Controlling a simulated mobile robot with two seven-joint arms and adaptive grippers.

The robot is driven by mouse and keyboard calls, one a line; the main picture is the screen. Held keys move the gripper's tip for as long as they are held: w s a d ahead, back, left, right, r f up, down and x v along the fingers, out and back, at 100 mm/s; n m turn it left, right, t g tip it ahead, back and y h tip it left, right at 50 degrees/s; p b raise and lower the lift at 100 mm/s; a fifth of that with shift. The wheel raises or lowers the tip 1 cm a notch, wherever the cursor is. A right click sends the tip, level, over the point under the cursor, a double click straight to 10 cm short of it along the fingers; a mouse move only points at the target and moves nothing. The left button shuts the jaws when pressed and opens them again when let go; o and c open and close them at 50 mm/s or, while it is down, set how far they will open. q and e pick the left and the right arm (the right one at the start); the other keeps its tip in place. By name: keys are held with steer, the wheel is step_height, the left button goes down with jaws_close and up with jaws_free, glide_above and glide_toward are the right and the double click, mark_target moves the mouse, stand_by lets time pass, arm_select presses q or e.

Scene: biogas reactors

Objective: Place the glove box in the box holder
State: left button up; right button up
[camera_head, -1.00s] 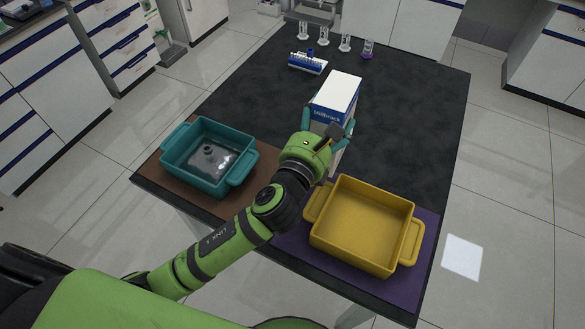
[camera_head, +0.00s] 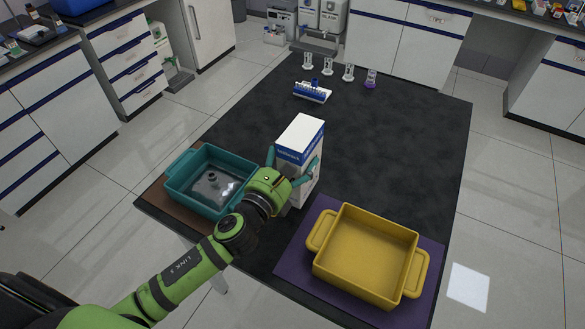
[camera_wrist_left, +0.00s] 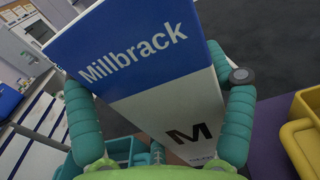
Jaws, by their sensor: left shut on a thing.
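The glove box is a tall white and blue carton marked Millbrack (camera_head: 302,131), standing upright or nearly so just right of the teal bin. My left gripper (camera_head: 292,164) is shut on the glove box, with one teal finger on each side. In the left wrist view the carton (camera_wrist_left: 140,85) fills the space between the fingers. Its lower end is partly hidden by my gripper, and I cannot tell whether it touches the table. No thing in view is clearly a box holder. My right gripper is not in view.
A teal bin (camera_head: 176,181) with a clear thing inside stands on a brown mat at left. A yellow bin (camera_head: 411,272) stands on a purple mat (camera_head: 432,262) at right. A blue-white rack (camera_head: 312,92) and several small glass vessels stand at the back. The black table's middle right is clear.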

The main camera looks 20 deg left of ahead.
arm_select(q)
steer(key=shift+f+b, duration=0.55)
steer(key=shift+f, duration=1.5)
steer(key=o, duration=1.4)
steer(key=shift+f, duration=0.1)
